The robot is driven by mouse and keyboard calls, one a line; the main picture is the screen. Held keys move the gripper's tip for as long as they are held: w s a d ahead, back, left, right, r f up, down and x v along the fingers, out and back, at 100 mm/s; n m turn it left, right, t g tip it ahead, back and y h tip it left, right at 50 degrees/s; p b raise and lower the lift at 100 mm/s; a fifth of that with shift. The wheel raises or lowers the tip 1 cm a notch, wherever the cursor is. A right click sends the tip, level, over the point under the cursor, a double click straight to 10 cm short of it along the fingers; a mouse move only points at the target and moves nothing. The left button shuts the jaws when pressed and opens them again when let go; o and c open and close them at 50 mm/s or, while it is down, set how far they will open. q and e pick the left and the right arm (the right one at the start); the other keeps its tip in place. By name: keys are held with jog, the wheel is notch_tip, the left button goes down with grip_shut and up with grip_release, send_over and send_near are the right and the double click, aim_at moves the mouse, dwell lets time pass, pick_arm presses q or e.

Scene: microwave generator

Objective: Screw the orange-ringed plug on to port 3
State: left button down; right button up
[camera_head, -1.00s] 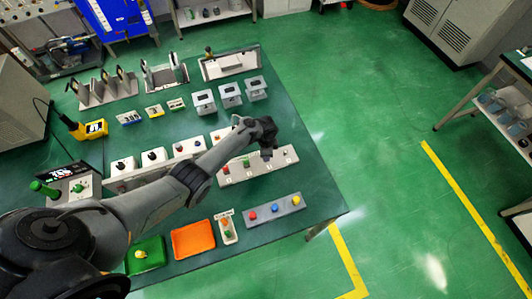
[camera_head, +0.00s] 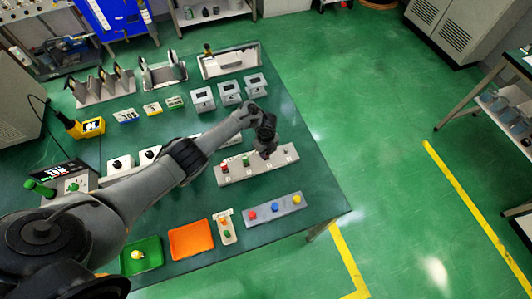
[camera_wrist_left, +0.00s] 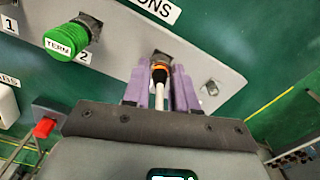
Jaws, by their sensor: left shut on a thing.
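The orange-ringed plug (camera_wrist_left: 160,75) is dark with a bright orange band and a white cable or stem behind it. My left gripper (camera_wrist_left: 160,88) is shut on it, with one purple finger on each side. The plug's front end is lined up with a dark square fitting at the third port; I cannot tell if it is threaded on. A green TERM cap (camera_wrist_left: 68,40) sits on port 2 to the left. A bare metal port (camera_wrist_left: 210,88) shows to the right. In the head view my left gripper (camera_head: 266,154) hides port 3 on the grey panel (camera_head: 237,177).
A red cap (camera_head: 225,167) is on the panel's left end. A strip with blue, red and yellow knobs (camera_head: 275,209) lies nearer. An orange tray (camera_head: 192,240) and a green tray (camera_head: 141,256) lie at the front. White stands (camera_head: 230,96) are behind.

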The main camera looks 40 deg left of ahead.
pick_arm(q)
jog(key=m+b, duration=0.2)
jog(key=m, duration=0.2)
jog(key=shift+f+m, duration=0.15)
jog(key=shift+m, duration=0.15)
jog(key=m+b, duration=0.2)
jog(key=shift+m, duration=0.6)
jog(key=shift+b, duration=0.3)
jog(key=c, duration=0.9)
grip_release()
jog(key=shift+r, duration=0.2)
